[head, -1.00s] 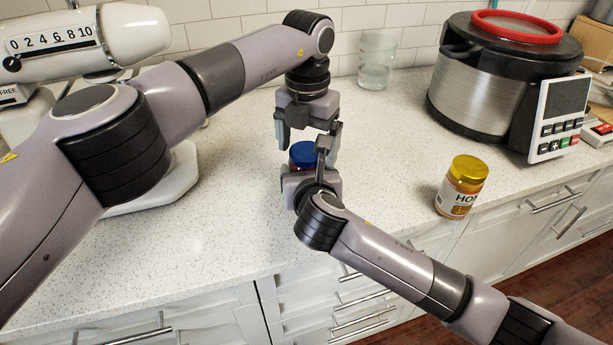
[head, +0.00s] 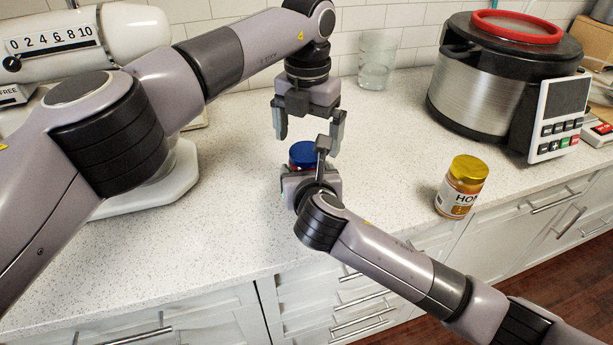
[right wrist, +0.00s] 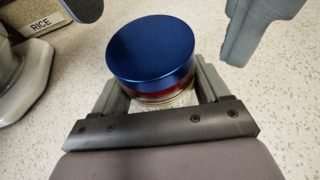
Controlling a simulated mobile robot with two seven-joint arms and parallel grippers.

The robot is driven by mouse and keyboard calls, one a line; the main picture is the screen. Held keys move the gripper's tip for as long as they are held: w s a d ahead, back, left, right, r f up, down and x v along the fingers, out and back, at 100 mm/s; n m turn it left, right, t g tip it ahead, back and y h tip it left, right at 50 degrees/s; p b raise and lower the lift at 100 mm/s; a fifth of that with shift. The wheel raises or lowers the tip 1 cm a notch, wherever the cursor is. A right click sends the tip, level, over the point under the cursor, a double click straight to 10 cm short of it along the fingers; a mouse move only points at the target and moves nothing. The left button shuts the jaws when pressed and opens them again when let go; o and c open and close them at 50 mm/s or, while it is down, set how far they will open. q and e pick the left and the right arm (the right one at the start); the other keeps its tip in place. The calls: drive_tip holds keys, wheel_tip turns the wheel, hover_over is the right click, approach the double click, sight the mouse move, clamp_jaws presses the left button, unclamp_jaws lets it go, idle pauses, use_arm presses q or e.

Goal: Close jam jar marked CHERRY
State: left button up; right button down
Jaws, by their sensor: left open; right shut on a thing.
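A jar with a blue lid (head: 303,154) and a red band below it stands on the counter, partly hidden by my right gripper (head: 312,178). In the right wrist view, the blue lid (right wrist: 152,48) sits on top of the jar body (right wrist: 165,98); how tight it is I cannot tell. The label's writing is hidden. My right gripper's fingers (right wrist: 162,88) are shut around the jar body. My left gripper (head: 308,138) points down, open and empty, above the lid and apart from it. Its fingertips show at the top of the right wrist view.
A honey jar with a yellow lid (head: 461,187) stands near the counter's front edge at right. A drinking glass (head: 376,62) and a large cooker (head: 488,75) stand at the back. A white appliance with a dial (head: 80,45) is at left.

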use_arm(q)
wheel_tip(320, 180, up, 5)
drive_tip(key=shift+r, duration=0.15)
use_arm(e)
unclamp_jaws()
drive_tip(key=shift+s, duration=0.1)
drive_tip(key=shift+v, duration=3.5)
